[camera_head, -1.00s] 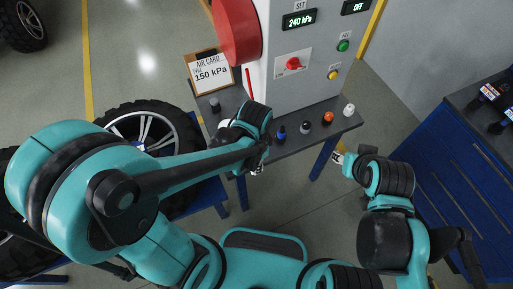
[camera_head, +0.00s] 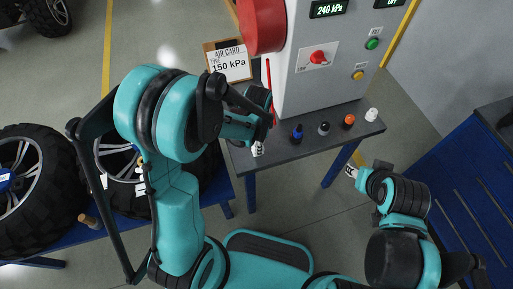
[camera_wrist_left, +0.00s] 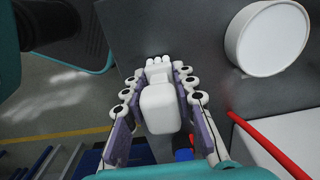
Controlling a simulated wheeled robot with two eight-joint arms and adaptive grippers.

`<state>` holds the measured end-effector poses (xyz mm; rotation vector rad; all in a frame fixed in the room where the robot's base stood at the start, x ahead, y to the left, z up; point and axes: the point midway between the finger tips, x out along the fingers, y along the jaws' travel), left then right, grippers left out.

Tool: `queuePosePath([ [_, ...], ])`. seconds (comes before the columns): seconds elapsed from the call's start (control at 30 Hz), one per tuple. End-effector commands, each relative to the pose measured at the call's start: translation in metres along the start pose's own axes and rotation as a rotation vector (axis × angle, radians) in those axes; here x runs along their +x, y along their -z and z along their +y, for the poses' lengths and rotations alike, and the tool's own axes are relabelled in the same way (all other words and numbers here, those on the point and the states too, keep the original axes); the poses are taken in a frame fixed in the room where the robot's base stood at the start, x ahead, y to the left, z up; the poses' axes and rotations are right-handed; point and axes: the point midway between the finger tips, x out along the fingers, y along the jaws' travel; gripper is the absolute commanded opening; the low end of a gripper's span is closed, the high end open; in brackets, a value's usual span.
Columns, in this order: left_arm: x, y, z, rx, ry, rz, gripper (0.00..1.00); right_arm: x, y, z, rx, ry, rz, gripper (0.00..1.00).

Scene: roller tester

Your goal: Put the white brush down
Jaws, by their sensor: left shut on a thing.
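My left gripper (camera_wrist_left: 160,112) is shut on the white brush (camera_wrist_left: 160,108), a rounded white block between its two purple-padded fingers in the left wrist view. Small white knobs show beyond the block. In the head view, my left gripper (camera_head: 258,148) shows as a white fingertip at the front edge of the dark grey table (camera_head: 290,153), left of the caps. The brush cannot be made out there. Whether it touches the table cannot be told. My right gripper (camera_head: 350,172) is at the right, off the table's front corner, and its opening is too small to tell.
A blue cap (camera_head: 297,133), a grey cap (camera_head: 324,128), an orange cap (camera_head: 348,121) and a white cap (camera_head: 371,115) stand on the table. The grey tester (camera_head: 310,85) with its red drum (camera_head: 261,25) rises behind. A card (camera_head: 228,62) reads 150 kPa. Tyres (camera_head: 32,205) lie left.

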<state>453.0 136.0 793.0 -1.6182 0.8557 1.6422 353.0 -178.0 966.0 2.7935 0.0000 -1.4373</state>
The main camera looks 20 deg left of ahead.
Motion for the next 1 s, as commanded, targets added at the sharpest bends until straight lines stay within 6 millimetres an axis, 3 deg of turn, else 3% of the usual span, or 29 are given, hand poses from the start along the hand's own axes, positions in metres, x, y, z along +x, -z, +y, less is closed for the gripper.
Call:
queuePosePath([
  [0.37, 0.007, 0.0, 0.0, 0.0, 0.0, 0.0, 0.0, 0.004, -0.003, 0.0, 0.0, 0.0, 0.0, 0.4],
  [0.4, 0.007, 0.0, 0.0, 0.0, 0.0, 0.0, 0.32, 0.004, -0.003, 0.0, 0.0, 0.0, 0.0, 0.4],
  [0.47, 0.006, 0.0, 0.0, 0.0, 0.0, 0.0, 0.47, 0.003, -0.002, 0.0, 0.0, 0.0, 0.0, 0.4],
  [0.83, 0.002, 0.0, 0.0, 0.0, 0.0, 0.0, 0.47, 0.0, 0.0, 0.0, 0.0, 0.0, 0.0, 0.4],
  [1.0, -0.025, 0.0, 0.0, 0.0, 0.0, 0.0, 0.47, -0.01, 0.007, 0.0, 0.0, 0.0, 0.0, 0.4],
])
